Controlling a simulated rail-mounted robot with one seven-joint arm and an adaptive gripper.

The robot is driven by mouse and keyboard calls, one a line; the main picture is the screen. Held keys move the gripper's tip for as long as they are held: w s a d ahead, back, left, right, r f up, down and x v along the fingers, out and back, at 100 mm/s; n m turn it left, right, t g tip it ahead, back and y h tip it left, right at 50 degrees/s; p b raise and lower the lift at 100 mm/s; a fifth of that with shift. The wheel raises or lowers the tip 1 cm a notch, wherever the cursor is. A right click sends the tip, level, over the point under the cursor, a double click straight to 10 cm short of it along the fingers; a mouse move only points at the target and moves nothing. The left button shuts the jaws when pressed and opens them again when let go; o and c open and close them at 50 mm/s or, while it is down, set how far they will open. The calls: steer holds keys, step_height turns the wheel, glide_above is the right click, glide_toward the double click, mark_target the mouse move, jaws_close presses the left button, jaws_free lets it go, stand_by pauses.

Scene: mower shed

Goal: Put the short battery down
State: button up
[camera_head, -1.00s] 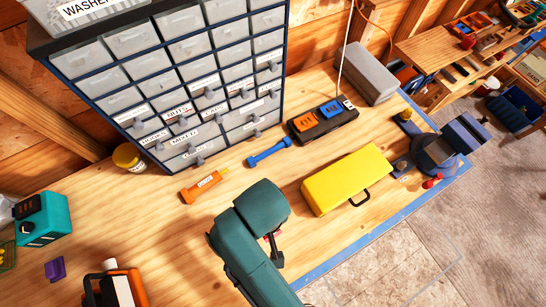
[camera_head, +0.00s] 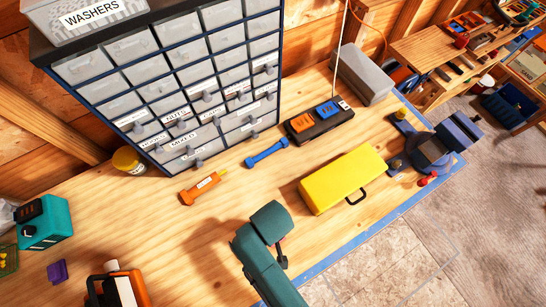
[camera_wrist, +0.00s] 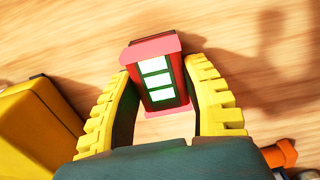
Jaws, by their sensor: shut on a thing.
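The short battery (camera_wrist: 157,82) is a red block with a dark face and white-green bars. In the wrist view it sits between the two yellow toothed fingers of my gripper (camera_wrist: 163,78), which is shut on it. Pale bench wood shows behind it; whether it touches the bench, I cannot tell. In the head view my green wrist hides most of the gripper, above the bench (camera_head: 225,215) near its front. A small red bit, perhaps the battery, shows at the wrist's right side.
A yellow case (camera_head: 342,180) lies right of my arm. An orange labelled tool (camera_head: 202,187), a blue tool (camera_head: 266,153) and a black holder (camera_head: 322,126) with orange and blue blocks lie further back, before the drawer cabinet (camera_head: 175,85). Bare wood lies left of my arm.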

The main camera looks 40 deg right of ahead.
steer(key=o, duration=1.2)
steer(key=shift+f, duration=0.15)
step_height(320, 180, up, 12)
steer(key=w+r+t, duration=1.1)
steer(key=w+r, duration=0.6)
steer(key=s+r+t, duration=0.1)
steer(key=r+t, duration=0.2)
steer(key=r, duration=0.5)
steer(key=s+a+r+n+t, duration=0.1)
steer(key=r+t, duration=0.3)
steer(key=r, duration=0.5)
steer(key=s+r+t, duration=0.1)
steer(key=r+t, duration=0.3)
steer(key=r, duration=0.5)
steer(key=shift+a+r+n+h, duration=0.1)
steer(key=shift+a+n+h, duration=0.25)
steer(key=shift+n+h, duration=0.05)
